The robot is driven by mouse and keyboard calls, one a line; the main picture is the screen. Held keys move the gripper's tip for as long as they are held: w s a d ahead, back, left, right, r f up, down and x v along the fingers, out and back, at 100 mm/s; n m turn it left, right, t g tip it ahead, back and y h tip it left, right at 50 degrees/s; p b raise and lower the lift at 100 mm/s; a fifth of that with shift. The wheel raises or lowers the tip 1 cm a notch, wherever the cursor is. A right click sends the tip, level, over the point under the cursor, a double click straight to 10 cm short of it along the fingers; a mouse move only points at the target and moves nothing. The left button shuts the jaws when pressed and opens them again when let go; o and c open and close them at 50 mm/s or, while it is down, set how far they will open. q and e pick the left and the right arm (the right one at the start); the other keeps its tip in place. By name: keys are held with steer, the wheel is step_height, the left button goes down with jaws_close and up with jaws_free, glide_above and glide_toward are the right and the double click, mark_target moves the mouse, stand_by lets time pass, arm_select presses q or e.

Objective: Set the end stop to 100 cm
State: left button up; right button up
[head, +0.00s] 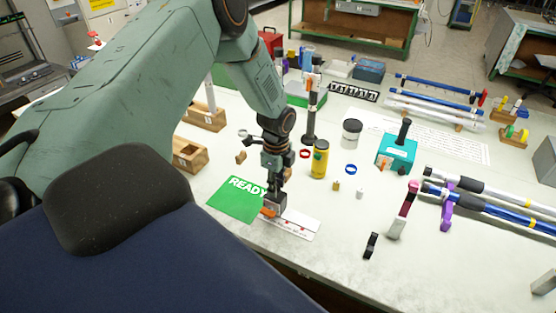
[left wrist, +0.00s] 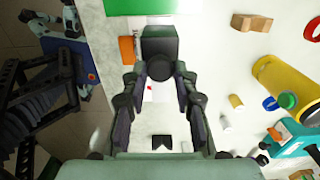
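The end stop is a dark block with a round black knob (left wrist: 160,67) and an orange piece (left wrist: 127,50) at its side. In the head view the block (head: 273,202) sits on the white scale strip (head: 299,224), which has red marks, beside the green READY card (head: 236,198). My left gripper (head: 272,188) points down right above the block. In the left wrist view the left gripper's fingertips (left wrist: 160,76) stand on either side of the knob, apart from each other and seemingly not pressed on it. The scale's numbers are too small to read. My right gripper is not in view.
A yellow jar (head: 320,160), a blue ring (head: 351,169) and small pegs stand right of the strip. A teal box (head: 396,153) is farther right. Wooden blocks (head: 190,155) lie to the left. The table's front edge runs close to the strip.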

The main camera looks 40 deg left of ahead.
arm_select(q)
steer(key=o, duration=0.3)
steer(key=shift+o, duration=0.2)
steer(key=shift+r, duration=0.1)
step_height(320, 180, up, 12)
stand_by(0.4)
stand_by(0.4)
